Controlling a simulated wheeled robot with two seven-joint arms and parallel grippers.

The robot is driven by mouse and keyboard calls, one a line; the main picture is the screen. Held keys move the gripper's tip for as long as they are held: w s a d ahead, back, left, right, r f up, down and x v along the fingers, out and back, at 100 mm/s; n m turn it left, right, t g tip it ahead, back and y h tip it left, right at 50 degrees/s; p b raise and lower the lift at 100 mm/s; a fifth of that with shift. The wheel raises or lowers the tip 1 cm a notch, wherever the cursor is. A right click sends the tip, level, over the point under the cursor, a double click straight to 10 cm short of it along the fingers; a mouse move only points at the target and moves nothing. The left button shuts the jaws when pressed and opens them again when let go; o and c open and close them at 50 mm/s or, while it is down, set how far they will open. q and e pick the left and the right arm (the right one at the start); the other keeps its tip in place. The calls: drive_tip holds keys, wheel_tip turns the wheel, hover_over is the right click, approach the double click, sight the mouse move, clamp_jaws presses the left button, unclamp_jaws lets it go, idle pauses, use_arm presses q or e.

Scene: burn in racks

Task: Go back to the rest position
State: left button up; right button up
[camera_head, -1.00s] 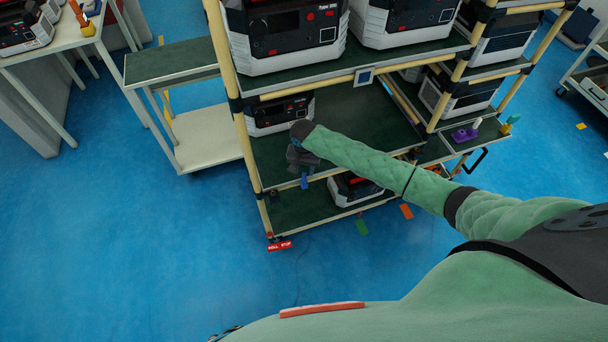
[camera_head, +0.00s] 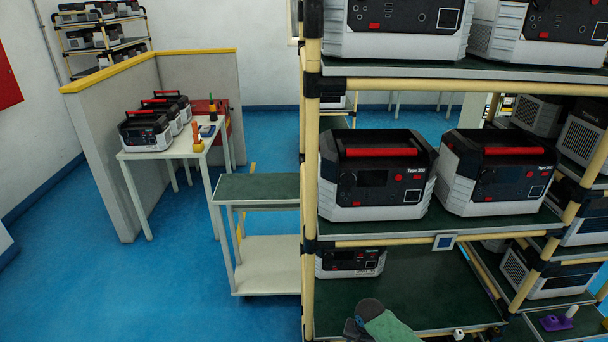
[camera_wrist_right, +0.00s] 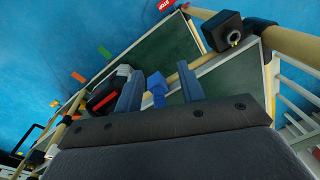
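My right gripper (camera_head: 355,328) shows at the bottom edge of the head view, with a short green piece of my right arm beside it. It is in front of the rack's lower green shelf (camera_head: 430,290). In the right wrist view the two fingers of the right gripper (camera_wrist_right: 160,90) stand apart. A blue piece (camera_wrist_right: 157,88) shows between them, seemingly at the rack's beige rail beyond, and I see no grip on it. My left gripper is in neither view.
Rack posts (camera_head: 310,180) stand close to the right arm. Power units (camera_head: 375,175) fill the middle shelf. A small cart (camera_head: 265,265) stands left of the rack. A white table (camera_head: 185,148) with several units is farther left. Blue floor (camera_head: 170,285) is clear at left.

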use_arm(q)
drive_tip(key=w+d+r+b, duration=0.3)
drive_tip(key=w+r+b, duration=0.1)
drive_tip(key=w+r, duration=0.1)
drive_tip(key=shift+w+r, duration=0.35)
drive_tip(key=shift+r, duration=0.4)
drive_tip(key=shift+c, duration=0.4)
use_arm(e)
drive_tip(key=s+d+f+n+t, duration=0.1)
drive_tip(key=s+f+n, duration=0.5)
drive_tip(key=s+f, duration=2.7)
drive_tip(key=s+d, duration=0.1)
drive_tip(key=s, duration=0.3)
drive_tip(key=shift+s+f+h, duration=0.15)
drive_tip(key=shift+h, duration=0.15)
